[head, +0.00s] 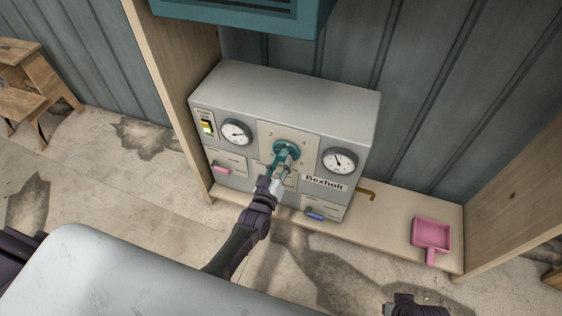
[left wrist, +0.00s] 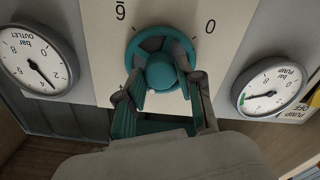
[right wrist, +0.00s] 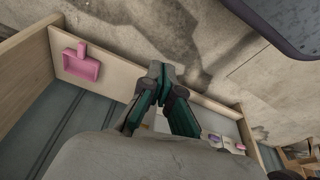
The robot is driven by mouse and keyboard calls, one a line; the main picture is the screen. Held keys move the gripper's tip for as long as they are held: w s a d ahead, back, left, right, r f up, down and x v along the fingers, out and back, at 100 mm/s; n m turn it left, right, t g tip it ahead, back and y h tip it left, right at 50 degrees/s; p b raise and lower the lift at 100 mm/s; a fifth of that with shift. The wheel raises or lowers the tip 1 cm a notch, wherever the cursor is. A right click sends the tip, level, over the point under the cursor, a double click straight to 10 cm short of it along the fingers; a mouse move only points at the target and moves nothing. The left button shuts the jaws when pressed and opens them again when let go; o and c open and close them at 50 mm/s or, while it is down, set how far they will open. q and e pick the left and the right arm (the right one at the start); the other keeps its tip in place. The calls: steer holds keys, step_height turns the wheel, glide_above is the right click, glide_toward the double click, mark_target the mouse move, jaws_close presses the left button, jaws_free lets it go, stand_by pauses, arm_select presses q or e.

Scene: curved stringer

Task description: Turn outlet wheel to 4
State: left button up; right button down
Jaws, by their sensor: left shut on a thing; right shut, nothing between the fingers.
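The teal outlet wheel (head: 288,147) sits at the middle of the front panel of a grey Bexholt box. Around it is a scale; a 2 and a 4 show faintly above it in the head view. In the left wrist view the wheel (left wrist: 160,46) appears upside down, with a 0 and a 6 beside it. My left gripper (left wrist: 162,80) is shut on the wheel's hub, one finger on each side. Its hand hides the wheel's lower part in the head view. My right gripper (right wrist: 160,72) is shut and empty, away from the box, low at the right.
The outlet gauge (head: 340,160) is right of the wheel, the pump gauge (head: 236,132) left. A power switch (head: 207,127), a pink handle (head: 221,170) and a blue handle (head: 316,216) are on the panel. A pink tray (head: 431,234) and a brass hook (head: 368,193) lie right of the box.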

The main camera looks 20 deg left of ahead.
arm_select(q)
steer(key=m, duration=0.3)
steer(key=shift+f+m, duration=0.1)
steer(key=shift+m, duration=0.3)
steer(key=shift+m+p, duration=0.3)
steer(key=shift+m, duration=1.3)
arm_select(e)
step_height(320, 180, down, 3)
steer(key=shift+r, duration=0.15)
steer(key=shift+s, duration=0.1)
arm_select(q)
steer(key=o, duration=1.2)
steer(key=shift+c, duration=0.2)
arm_select(e)
steer(key=shift+s, duration=0.1)
